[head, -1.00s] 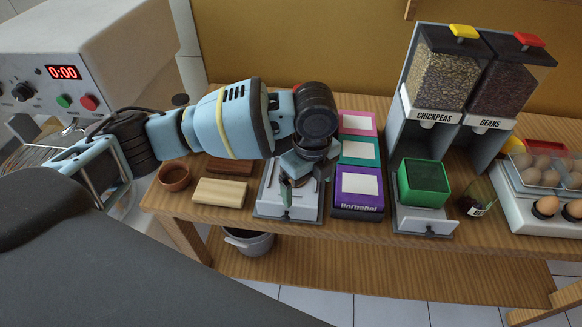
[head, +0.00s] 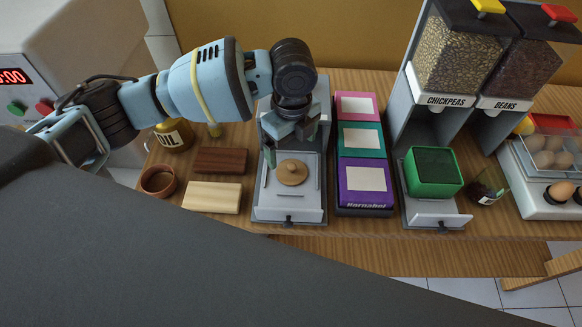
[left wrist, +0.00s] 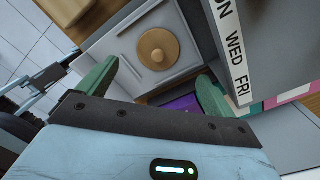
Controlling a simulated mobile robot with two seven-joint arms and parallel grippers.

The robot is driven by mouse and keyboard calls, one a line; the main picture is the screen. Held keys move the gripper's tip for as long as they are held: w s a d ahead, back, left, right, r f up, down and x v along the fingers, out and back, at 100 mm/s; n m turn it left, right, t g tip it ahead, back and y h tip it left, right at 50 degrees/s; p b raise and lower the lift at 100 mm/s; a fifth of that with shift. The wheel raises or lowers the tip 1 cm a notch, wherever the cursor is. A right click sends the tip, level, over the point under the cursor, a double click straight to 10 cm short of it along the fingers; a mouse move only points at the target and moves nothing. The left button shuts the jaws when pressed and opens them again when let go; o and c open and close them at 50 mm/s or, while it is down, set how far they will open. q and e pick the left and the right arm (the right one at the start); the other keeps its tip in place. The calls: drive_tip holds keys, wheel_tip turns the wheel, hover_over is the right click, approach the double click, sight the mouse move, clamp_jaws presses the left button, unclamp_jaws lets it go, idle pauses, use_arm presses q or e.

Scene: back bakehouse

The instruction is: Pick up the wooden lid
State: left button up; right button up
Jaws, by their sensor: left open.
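The wooden lid (head: 292,172) is a round tan disc with a small knob. It lies on the pale grey tray (head: 309,205) at the front of a grey stand. My left gripper (head: 288,146) is just behind and above the lid in the head view, open and empty. In the left wrist view the lid (left wrist: 158,50) shows whole, beyond the green fingers of my left gripper (left wrist: 120,75) and apart from them. My right gripper is in neither view.
Stacked colored boxes (head: 366,182) stand right of the tray. A dark wooden block (head: 220,160), a pale block (head: 212,197) and a terracotta bowl (head: 158,181) lie left. A green container (head: 433,172) sits under the chickpea dispenser (head: 457,60).

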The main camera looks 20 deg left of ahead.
sight(292, 166)
use_arm(q)
drive_tip(key=shift+s+f, duration=0.2)
drive_tip(key=shift+f, duration=3.45)
drive_tip(key=c, duration=1.1)
drive_tip(key=shift+c, duration=0.2)
drive_tip(key=shift+r, duration=0.15)
wheel_tip(292, 166, up, 9)
drive_tip(key=shift+r, duration=0.4)
